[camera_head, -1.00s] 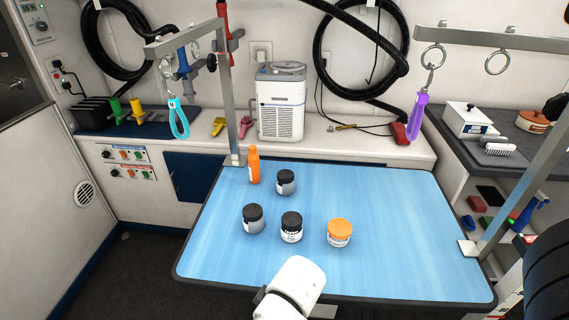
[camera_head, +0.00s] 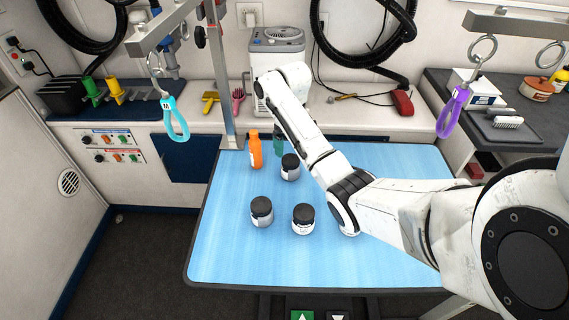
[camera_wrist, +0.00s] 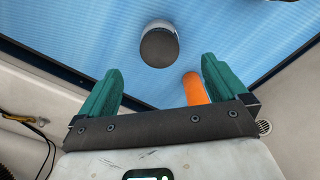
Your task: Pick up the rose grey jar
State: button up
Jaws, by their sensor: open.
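Three dark-lidded jars stand upright on the blue table (camera_head: 225,255): a back jar (camera_head: 290,168), a front-left jar (camera_head: 262,212) and a front-right jar (camera_head: 303,219). The back and front-left ones have greyish bodies; I cannot tell which is rose grey. My gripper (camera_wrist: 161,68) is open and empty, with green fingers. In the wrist view a dark-lidded jar (camera_wrist: 158,46), which looks like the back one, sits ahead of the gap between the fingertips, apart from them. In the head view only part of a green finger (camera_head: 279,140) shows, behind the back jar.
An orange bottle (camera_head: 255,150) stands just left of the back jar; it also shows near the right finger in the wrist view (camera_wrist: 195,88). A metal post (camera_head: 220,85) rises at the table's back-left edge.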

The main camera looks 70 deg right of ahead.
aim_at(291, 159)
notch_tip(291, 159, down, 10)
jog(key=shift+w+f+p, duration=0.1)
jog(key=shift+f+p, duration=0.1)
jog(key=shift+p, duration=0.15)
jog(key=shift+c, duration=0.2)
jog(key=shift+d, duration=0.1)
jog(key=c, duration=1.2)
